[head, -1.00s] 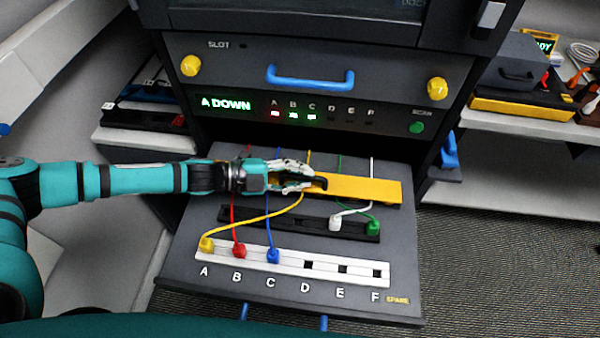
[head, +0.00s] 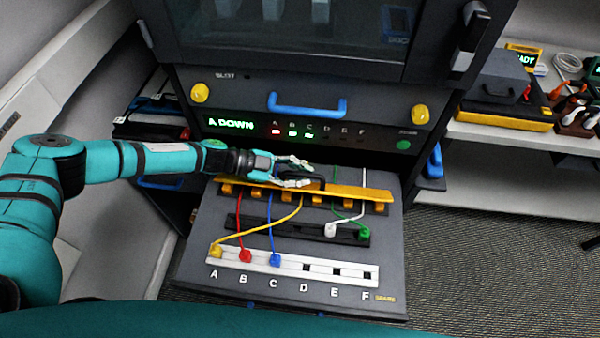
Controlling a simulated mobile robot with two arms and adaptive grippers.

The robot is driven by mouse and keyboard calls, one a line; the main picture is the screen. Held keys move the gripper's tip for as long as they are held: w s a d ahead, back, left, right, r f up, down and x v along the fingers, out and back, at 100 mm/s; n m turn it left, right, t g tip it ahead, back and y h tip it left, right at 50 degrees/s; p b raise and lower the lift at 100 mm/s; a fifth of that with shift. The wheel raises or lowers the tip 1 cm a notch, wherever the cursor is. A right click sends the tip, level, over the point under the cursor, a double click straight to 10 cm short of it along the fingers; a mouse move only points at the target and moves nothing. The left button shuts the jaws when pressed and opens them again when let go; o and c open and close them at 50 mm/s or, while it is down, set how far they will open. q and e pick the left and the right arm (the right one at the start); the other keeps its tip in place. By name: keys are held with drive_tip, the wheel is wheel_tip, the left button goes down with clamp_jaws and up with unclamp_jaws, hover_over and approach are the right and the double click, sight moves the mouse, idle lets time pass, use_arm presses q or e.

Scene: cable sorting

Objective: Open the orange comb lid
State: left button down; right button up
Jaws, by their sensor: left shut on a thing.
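The orange comb lid (head: 352,192) is a long yellow-orange bar across the back of the grey tray. It is tilted up, and orange teeth (head: 335,203) of the comb show below its front edge. My left gripper (head: 312,184) comes in from the left and is shut on the lid at a dark handle near its middle. The fingers partly hide the handle and the lid's left part. My right gripper is not in view.
Yellow, red and blue plugs (head: 275,260) sit in A, B and C of the white socket strip (head: 318,268). White and green plugs (head: 366,234) are at the black strip (head: 290,230). Cables run up under the comb. The drawer with a blue handle (head: 307,106) stands behind.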

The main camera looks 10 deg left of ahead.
use_arm(q)
drive_tip(key=shift+w, duration=0.1)
idle(0.3)
drive_tip(key=c, duration=1.6)
unclamp_jaws()
drive_tip(key=v, duration=1.2)
